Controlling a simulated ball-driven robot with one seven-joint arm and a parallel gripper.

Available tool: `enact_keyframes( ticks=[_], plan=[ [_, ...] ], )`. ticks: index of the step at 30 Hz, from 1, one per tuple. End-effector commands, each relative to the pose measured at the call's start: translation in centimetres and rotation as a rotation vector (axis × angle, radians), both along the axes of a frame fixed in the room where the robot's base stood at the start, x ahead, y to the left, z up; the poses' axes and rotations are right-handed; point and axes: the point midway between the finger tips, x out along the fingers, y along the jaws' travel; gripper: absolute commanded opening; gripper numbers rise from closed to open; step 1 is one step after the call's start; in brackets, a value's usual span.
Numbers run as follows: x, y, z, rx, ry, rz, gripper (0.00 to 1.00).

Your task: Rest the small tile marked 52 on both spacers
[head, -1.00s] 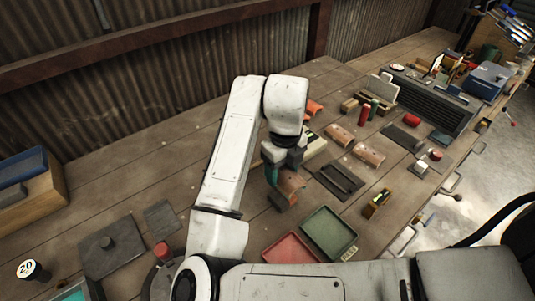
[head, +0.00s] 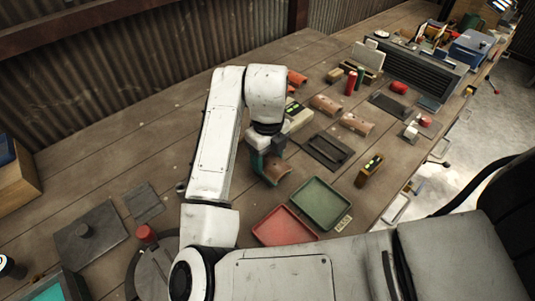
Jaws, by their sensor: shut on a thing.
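My gripper (head: 268,168) is shut on a small curved terracotta tile (head: 278,168), held left of the dark plate. The fingers hide part of the tile, and no number can be read on it. Two dark parallel bars, apparently the spacers (head: 331,149), lie on the dark plate (head: 313,142). The held tile is apart from them. Two other curved terracotta tiles, one (head: 326,104) and another (head: 357,124), lie beyond the plate. Their marks cannot be read either.
A red tray (head: 283,228) and a green tray (head: 320,203) lie in front of my gripper. A yellow-and-black item (head: 369,171) stands right of the plate. Red and green cylinders (head: 351,82) stand farther back.

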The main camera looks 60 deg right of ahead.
Motion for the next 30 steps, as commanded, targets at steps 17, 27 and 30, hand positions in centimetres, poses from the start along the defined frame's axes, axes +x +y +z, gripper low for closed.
enact_keyframes(
  ticks=[17, 27, 30],
  plan=[
    [0.01, 0.01, -0.34, 0.0, 0.0, 0.0, 0.81],
    [0.0, 0.0, -0.32, 0.0, 0.0, 0.0, 0.91],
    [0.04, -0.02, 0.15, -0.001, -0.002, 0.0, 0.91]
  ],
)
